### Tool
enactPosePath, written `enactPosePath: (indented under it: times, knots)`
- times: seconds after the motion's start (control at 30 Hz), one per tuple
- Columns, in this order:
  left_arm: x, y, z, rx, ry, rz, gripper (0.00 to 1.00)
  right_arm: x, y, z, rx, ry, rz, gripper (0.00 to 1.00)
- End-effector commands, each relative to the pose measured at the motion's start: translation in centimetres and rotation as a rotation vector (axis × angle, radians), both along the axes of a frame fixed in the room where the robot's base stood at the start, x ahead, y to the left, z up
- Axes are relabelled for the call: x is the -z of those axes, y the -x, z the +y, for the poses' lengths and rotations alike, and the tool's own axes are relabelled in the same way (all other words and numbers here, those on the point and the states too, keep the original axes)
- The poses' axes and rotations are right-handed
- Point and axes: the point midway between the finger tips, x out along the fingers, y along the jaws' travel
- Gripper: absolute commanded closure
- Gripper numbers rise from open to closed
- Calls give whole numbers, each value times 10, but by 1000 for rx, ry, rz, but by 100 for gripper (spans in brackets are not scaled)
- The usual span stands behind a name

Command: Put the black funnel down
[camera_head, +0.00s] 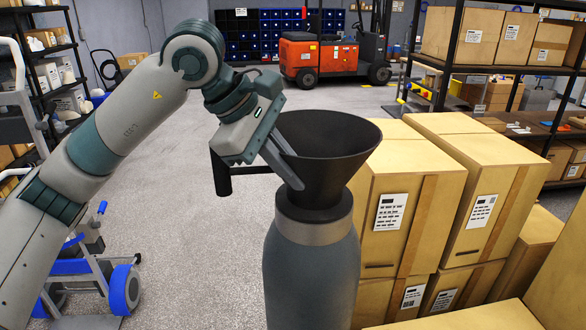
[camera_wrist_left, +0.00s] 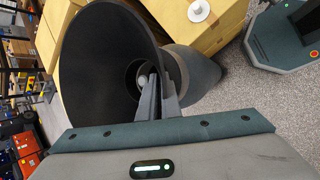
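The black funnel (camera_head: 322,145) is upright, wide mouth up, with its narrow end at the mouth of a grey bottle-like container (camera_head: 312,270) with a lighter collar. Whether its spout is inside the container or just above it is hidden. My left gripper (camera_head: 290,178) reaches it from the upper left, with its fingers at the funnel's sloping wall. In the left wrist view the funnel (camera_wrist_left: 95,65) fills the upper left, and the fingers of my left gripper (camera_wrist_left: 160,98) close over its wall. My right gripper is not in view.
Stacked cardboard boxes (camera_head: 405,195) stand close on the right of the container. A white round piece (camera_wrist_left: 199,11) lies on a box. Loaded shelving (camera_head: 465,50) is at the back right, and an orange forklift (camera_head: 320,55) behind. Open floor (camera_head: 180,220) lies to the left.

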Motion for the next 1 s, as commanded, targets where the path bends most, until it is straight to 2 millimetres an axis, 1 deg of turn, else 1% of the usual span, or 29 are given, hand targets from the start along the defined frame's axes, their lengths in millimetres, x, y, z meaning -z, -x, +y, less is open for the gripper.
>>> enactPosePath:
  times: [0.17,0.2,0.23,0.27,0.57,0.7,0.73,0.87,1.0]
  knots:
    - [2,0,0,-1,1,-2,100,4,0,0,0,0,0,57]
    - [2,0,0,0,0,0,89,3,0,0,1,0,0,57]
    - [1,0,0,0,0,0,82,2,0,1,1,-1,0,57]
    - [1,0,0,0,0,0,77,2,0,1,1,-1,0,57]
    - [1,0,0,0,0,0,77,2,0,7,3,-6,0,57]
    - [-2,0,0,0,0,0,77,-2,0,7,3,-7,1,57]
    - [-2,0,1,-1,0,-1,77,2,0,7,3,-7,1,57]
    - [-12,3,7,-1,1,-3,77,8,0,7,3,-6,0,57]
    - [-28,9,18,-2,1,-4,77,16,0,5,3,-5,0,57]
